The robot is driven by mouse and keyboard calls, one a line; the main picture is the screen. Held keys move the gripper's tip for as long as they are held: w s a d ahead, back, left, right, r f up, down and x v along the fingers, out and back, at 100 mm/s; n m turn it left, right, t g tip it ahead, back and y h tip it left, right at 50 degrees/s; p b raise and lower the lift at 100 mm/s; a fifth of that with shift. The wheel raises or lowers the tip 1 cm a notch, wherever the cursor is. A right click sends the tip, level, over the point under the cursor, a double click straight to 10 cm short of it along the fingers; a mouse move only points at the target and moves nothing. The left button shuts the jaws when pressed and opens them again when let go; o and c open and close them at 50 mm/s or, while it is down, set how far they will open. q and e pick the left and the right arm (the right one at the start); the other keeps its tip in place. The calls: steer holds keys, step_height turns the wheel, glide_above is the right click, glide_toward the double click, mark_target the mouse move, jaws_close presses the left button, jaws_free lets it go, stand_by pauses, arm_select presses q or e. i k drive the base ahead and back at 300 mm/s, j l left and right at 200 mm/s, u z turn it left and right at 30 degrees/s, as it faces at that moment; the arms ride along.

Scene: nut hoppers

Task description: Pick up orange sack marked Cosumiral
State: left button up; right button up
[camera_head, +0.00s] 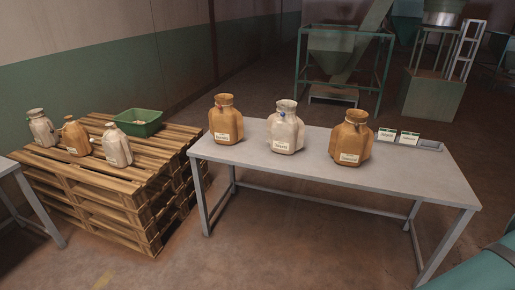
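An orange-brown sack (226,122) stands upright at the left end of the grey table (400,180). Another orange-brown sack (351,138) stands upright right of the table's middle. A white sack (286,133) with a small blue spot near its neck stands between them. A third orange-brown sack (76,140) stands on the stacked wooden pallets, between two white sacks. Each sack on the table has a pale label, but the writing is too small to read, so I cannot tell which is marked Cosumiral. Neither of my grippers is in view.
The pallets (90,200) left of the table also hold a green bin (137,123). Two small label cards (387,135) and a shallow tray (428,145) lie at the table's right end. Metal hoppers (341,50) stand behind. The table's front strip is clear.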

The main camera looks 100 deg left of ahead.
mark_target(349, 146)
steer(key=u, duration=3.05)
